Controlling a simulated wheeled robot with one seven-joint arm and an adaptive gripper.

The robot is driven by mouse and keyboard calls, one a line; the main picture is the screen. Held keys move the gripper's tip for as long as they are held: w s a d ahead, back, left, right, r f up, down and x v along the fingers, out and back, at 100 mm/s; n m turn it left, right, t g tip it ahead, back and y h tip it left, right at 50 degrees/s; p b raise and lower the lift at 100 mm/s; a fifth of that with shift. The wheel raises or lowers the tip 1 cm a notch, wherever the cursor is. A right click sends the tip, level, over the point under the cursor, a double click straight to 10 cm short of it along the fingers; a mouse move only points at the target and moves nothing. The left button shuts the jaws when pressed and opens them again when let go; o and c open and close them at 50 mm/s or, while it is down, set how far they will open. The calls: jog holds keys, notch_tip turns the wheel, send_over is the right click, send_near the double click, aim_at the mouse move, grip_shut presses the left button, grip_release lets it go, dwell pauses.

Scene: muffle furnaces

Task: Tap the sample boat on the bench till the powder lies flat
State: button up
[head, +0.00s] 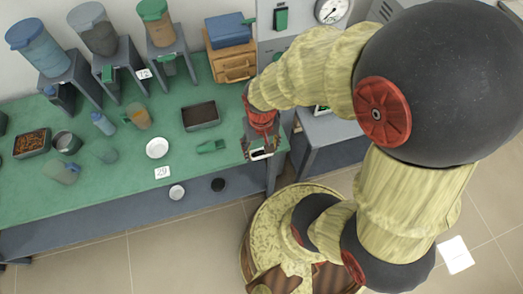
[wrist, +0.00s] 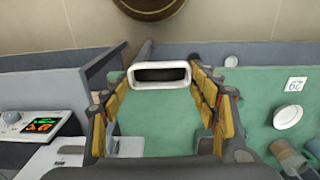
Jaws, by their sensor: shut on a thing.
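The sample boat (wrist: 160,86) is a small white rounded-rectangular dish with a dark inside. My gripper (wrist: 160,80) is shut on it, one finger at each short end. In the head view the boat (head: 262,155) shows below my gripper (head: 261,140), over the right front end of the green bench top (head: 110,205). I cannot tell whether the boat touches the bench. The dark inside may be powder, but its surface is too small to read as flat or heaped.
A green scoop-like item (head: 211,146), a white dish (head: 157,148) and a dark-filled tray (head: 201,116) lie left of my gripper. The bench's front edge is close to the boat.

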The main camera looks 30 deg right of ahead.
jog(key=shift+w+d+f+b, duration=1.15)
jog(key=shift+w+d+f, duration=0.35)
jog(key=shift+w+f, duration=0.25)
jog(key=shift+w+d+f+b, duration=1.1)
jog(key=shift+w+d+f, duration=0.45)
jog(key=shift+w, duration=0.25)
jog(key=shift+w+d+f+b, duration=1.15)
jog(key=shift+w+d+f, duration=0.25)
jog(key=shift+w+f, duration=0.35)
notch_tip(320, 180, down, 4)
jog(key=shift+r+b, duration=0.2)
jog(key=shift+b, duration=0.95)
jog(key=shift+r, duration=0.3)
jog(key=shift+c, duration=0.5)
jog(key=shift+r+p, duration=1.8)
jog(key=shift+f, duration=0.1)
